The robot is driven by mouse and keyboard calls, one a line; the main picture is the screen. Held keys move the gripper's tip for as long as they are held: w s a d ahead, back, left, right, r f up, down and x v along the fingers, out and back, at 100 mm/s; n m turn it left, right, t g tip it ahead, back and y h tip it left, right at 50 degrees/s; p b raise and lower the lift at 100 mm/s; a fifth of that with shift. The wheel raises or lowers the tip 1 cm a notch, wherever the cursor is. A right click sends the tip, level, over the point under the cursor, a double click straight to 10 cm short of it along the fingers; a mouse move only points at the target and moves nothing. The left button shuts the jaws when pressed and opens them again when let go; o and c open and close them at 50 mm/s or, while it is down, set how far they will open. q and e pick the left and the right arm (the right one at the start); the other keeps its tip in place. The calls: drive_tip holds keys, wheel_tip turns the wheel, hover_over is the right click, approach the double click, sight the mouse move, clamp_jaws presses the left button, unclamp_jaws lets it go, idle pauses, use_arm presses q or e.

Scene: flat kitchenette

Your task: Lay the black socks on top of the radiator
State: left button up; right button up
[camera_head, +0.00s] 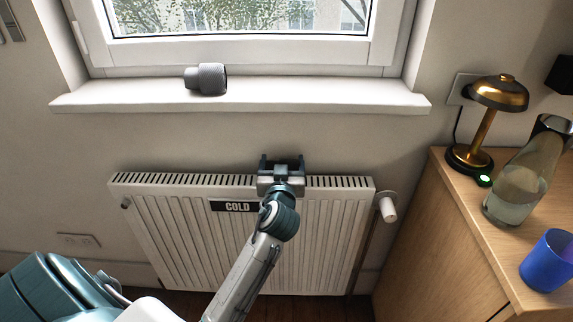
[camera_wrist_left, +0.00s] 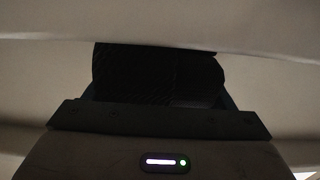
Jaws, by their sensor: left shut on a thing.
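The white radiator (camera_head: 170,215) stands under the window, with a slotted top and a black "COLD" sign on its front. My left gripper (camera_head: 281,160) is at the radiator's top edge, right of its middle, with its fingers pointing to the wall. In the left wrist view, a black ribbed cloth bundle, which looks like the black socks (camera_wrist_left: 150,75), sits between the fingers, and the gripper is shut on it. In the head view the gripper hides the bundle. I cannot tell whether the bundle touches the radiator top. My right gripper is not in view.
A wooden cabinet (camera_head: 455,210) at right bears a brass lamp (camera_head: 497,95), a glass bottle (camera_head: 520,185) and a blue cup (camera_head: 547,262). A valve knob (camera_head: 388,208) sticks out at the radiator's right end.

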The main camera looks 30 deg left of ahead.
use_arm(q)
drive_tip(key=shift+s+r, duration=0.1)
drive_tip(key=shift+f, duration=0.25)
drive_tip(key=o, duration=1)
drive_tip(key=shift+r, duration=0.2)
drive_tip(key=v, duration=1.2)
drive_tip(key=s+d+f+m+g+h, duration=0.2)
drive_tip(key=s+f+g+h, duration=0.1)
drive_tip(key=s+f, duration=0.3)
drive_tip(key=s+d+f+m+g+h, duration=0.2)
drive_tip(key=s+f+g+h, duration=0.1)
drive_tip(key=s+f, duration=0.3)
drive_tip(key=s+d+f+m+g+h, duration=0.1)
drive_tip(key=s+f+m+g+h, duration=0.1)
drive_tip(key=s+f, duration=0.5)
drive_tip(key=shift+s+d+f+m+g+h+b, duration=0.15)
drive_tip(key=shift+d+f+m+g+h, duration=0.1)
drive_tip(key=shift+f+h, duration=0.25)
drive_tip(key=shift+w+d+f+m+g+h+b, duration=0.15)
drive_tip(key=shift+f+m+h, duration=0.1)
drive_tip(key=shift+f+h, duration=0.2)
drive_tip(key=shift+s, duration=0.1)
